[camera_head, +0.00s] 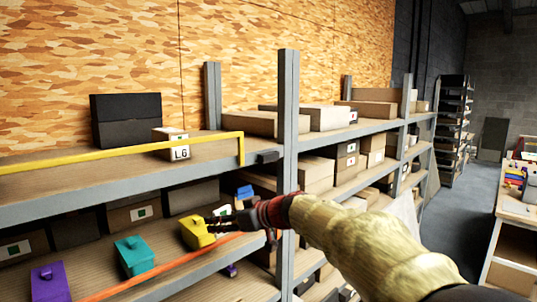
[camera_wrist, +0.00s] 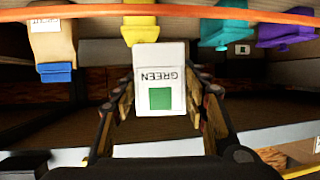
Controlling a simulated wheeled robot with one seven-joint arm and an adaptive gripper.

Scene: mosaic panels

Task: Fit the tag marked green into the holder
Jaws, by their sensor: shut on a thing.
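My gripper (camera_wrist: 162,108) is shut on a white tag (camera_wrist: 175,55), which reads GREEN upside down and bears a green square. A teal piece (camera_head: 135,256), a purple piece (camera_head: 50,282) and a blue piece (camera_head: 245,192) stand in the same row. Which one is the holder is not clear.
An orange rail (camera_head: 165,266) runs along the lower shelf's front. A grey upright post (camera_head: 288,120) stands close to my arm. Boxes with green-square labels (camera_head: 145,211) sit behind the row. The upper shelf has a yellow bar (camera_head: 120,149) and a box marked LG (camera_head: 180,152).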

